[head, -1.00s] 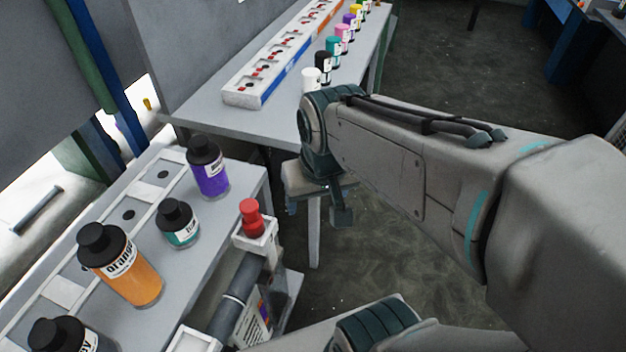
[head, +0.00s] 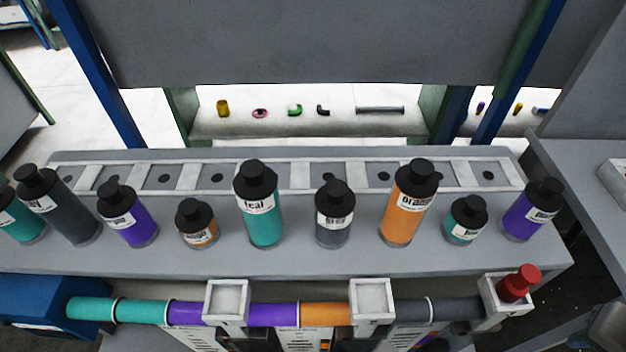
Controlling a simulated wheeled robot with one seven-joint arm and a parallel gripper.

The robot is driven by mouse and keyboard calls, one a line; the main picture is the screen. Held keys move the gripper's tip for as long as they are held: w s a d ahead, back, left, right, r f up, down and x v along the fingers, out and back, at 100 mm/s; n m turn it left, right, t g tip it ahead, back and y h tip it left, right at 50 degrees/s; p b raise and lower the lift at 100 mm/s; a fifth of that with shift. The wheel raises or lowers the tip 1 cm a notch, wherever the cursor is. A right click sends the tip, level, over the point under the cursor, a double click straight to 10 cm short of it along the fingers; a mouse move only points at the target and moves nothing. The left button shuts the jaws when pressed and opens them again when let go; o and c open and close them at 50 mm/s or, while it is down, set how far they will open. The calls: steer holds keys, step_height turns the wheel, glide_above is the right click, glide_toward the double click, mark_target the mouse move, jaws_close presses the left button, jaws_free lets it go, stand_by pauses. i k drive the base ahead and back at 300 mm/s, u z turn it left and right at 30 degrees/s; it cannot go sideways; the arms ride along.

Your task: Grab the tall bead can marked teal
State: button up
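A tall teal bead can (head: 262,225) with a black cap and a white label reading "teal" stands upright near the middle of the grey bench. A shorter teal can (head: 464,222) stands further right. Another teal can (head: 22,228) is cut off by the left edge, so I cannot tell its full size. My gripper is not in view in the head view.
Grey (head: 332,228), orange (head: 401,222) and purple (head: 128,228) cans share the bench (head: 300,262). A slotted white rack (head: 270,170) runs behind them. A coloured pipe (head: 250,314) and a red knob (head: 518,284) lie along the front.

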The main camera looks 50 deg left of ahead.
mark_target(256, 185)
steer(key=u, duration=2.55)
steer(key=k, duration=1.1)
steer(key=u, duration=0.95)
steer(key=i, duration=0.95)
steer(key=z, duration=0.5)
steer(key=i, duration=0.85)
steer(key=z, duration=0.85)
